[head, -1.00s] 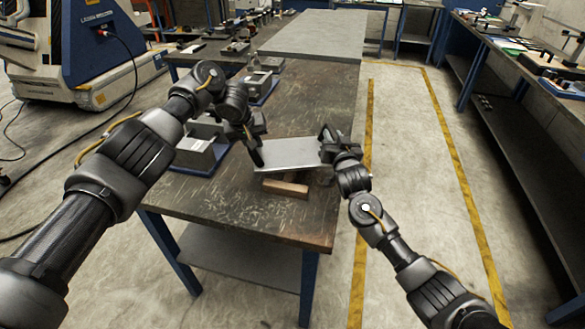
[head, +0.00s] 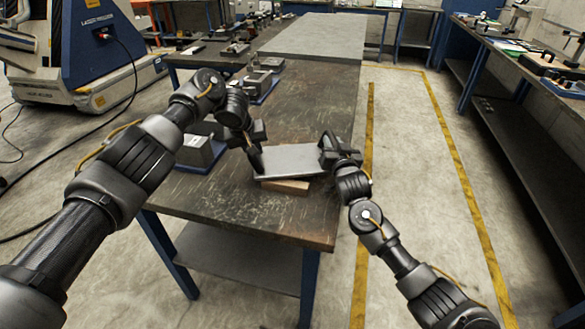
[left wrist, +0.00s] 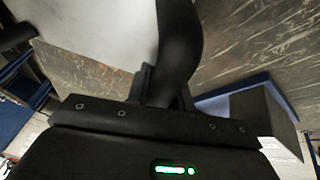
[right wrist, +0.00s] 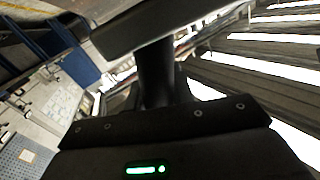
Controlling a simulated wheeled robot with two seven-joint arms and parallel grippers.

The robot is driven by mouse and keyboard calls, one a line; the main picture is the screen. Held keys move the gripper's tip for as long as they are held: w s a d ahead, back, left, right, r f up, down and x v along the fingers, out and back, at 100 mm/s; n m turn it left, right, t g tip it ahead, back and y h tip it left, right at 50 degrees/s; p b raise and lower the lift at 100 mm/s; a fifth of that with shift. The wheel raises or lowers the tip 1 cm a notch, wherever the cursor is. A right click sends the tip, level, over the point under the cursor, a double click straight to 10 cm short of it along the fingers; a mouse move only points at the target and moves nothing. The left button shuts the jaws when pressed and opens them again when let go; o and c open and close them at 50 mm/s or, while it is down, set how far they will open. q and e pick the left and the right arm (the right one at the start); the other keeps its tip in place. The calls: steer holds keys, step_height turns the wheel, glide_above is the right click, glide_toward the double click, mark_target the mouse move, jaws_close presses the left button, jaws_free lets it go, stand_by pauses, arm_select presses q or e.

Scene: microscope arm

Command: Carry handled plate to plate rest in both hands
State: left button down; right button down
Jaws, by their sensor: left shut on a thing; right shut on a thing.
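The handled plate (head: 290,160) is a flat grey slab above the near part of the workbench, tilted slightly in the head view. It also shows as a pale surface in the left wrist view (left wrist: 95,32). My left gripper (head: 257,158) is shut at the plate's left end, and my right gripper (head: 328,153) is shut at its right end. The fingers hide the handles. A wooden block (head: 286,186) shows under the plate's near edge; I cannot tell whether they touch. I cannot tell for sure which thing is the plate rest.
The scratched dark workbench (head: 235,205) has bare room in front of the plate. A grey box-like fixture on a blue base (head: 200,152) stands to the left, close to my left arm. More fixtures (head: 262,80) stand behind. A light grey surface (head: 315,38) lies at the far end.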

arm_select(q)
steer(key=shift+w+a+f, duration=0.1)
steer(key=shift+w+a, duration=0.05)
arm_select(e)
steer(key=shift+d+f, duration=0.15)
arm_select(q)
steer(key=c, duration=1.6)
jaws_free()
steer(key=shift+f, duration=0.15)
arm_select(e)
steer(key=c, duration=1.6)
jaws_free()
steer(key=shift+f, duration=0.25)
arm_select(q)
steer(key=o, duration=0.4)
steer(key=shift+s+r, duration=0.2)
steer(key=shift+s, duration=0.25)
steer(key=shift+c, duration=0.2)
arm_select(e)
steer(key=o, duration=0.4)
steer(key=shift+s+r, duration=0.3)
arm_select(q)
steer(key=shift+o, duration=1.4)
steer(key=shift+w+f, duration=0.15)
arm_select(e)
steer(key=shift+w+f, duration=0.15)
arm_select(q)
steer(key=o, duration=0.5)
steer(key=shift+o, duration=0.2)
